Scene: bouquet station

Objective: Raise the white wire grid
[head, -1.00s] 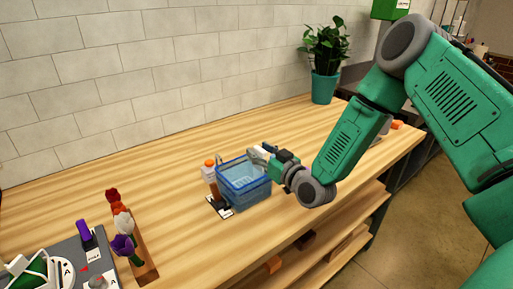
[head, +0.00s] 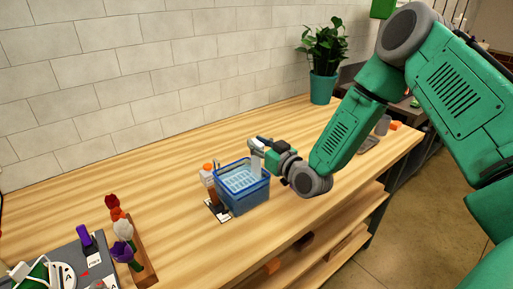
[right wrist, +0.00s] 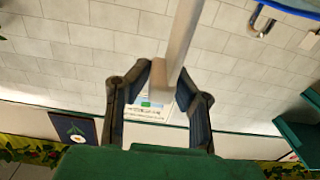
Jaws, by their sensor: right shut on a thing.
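A blue see-through basin (head: 243,198) stands on the wooden bench. The white wire grid (head: 240,180) lies inside it, roughly level and a little below the rim. A pale upright handle (head: 256,165) rises at the basin's far right corner. My right gripper (head: 257,147) is above that corner, shut on the handle. In the right wrist view the fingers of my right gripper (right wrist: 160,85) close around the pale grey bar of the handle (right wrist: 184,35). The handle's join to the grid is too small to make out. My left gripper is not in view.
A potted plant (head: 323,85) is at the back. Bench between is clear.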

